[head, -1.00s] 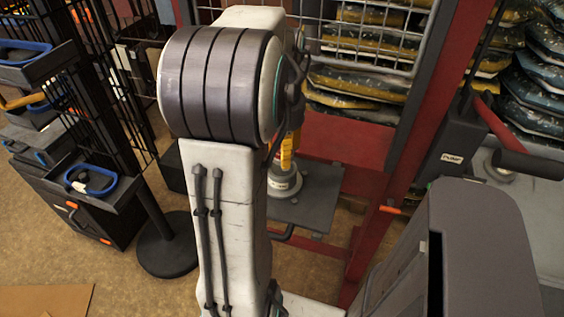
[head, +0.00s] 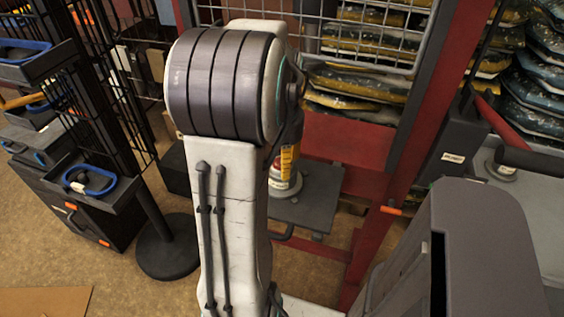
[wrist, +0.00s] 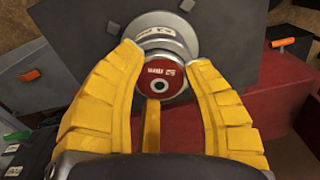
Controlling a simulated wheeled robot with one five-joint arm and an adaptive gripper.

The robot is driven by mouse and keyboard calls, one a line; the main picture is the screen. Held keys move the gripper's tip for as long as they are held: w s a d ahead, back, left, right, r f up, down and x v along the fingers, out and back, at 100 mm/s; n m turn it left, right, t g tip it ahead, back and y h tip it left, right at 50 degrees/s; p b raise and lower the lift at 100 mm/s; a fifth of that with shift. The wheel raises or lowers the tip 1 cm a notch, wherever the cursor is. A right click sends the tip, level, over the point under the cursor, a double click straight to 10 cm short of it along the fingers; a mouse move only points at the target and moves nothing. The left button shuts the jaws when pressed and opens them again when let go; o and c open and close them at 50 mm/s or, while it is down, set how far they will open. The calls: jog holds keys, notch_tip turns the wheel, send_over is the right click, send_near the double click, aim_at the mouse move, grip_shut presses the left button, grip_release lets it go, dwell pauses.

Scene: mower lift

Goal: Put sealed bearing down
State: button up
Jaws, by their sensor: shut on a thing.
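The sealed bearing seems to be the round piece with a red, labelled face (wrist: 157,75) and a metal rim between my fingertips in the wrist view. A red strip of it (head: 283,173) shows under my gripper in the head view. My gripper (wrist: 157,62) has its yellow fingers shut on it. Behind it is a wider silver disc (wrist: 186,32) with a label, resting on a dark square plate (wrist: 235,70). The plate also shows in the head view (head: 318,205). Whether the bearing touches the silver disc is not clear.
A red frame post (head: 400,190) stands right of the plate, with a mesh panel and stacked bags behind. A grey cabinet (head: 465,245) is at lower right. A black rack with blue-rimmed trays (head: 92,180) and a round-based stand (head: 168,248) are at left.

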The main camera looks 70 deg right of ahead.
jog(key=shift+a+f, duration=0.15)
jog(key=shift+f, duration=0.4)
jog(key=o, duration=1.2)
jog(key=r+p, duration=0.2)
jog(key=r, duration=1.1)
jog(key=shift+d+r+p, duration=0.15)
jog(key=shift+d+p, duration=0.05)
jog(key=shift+p, duration=0.2)
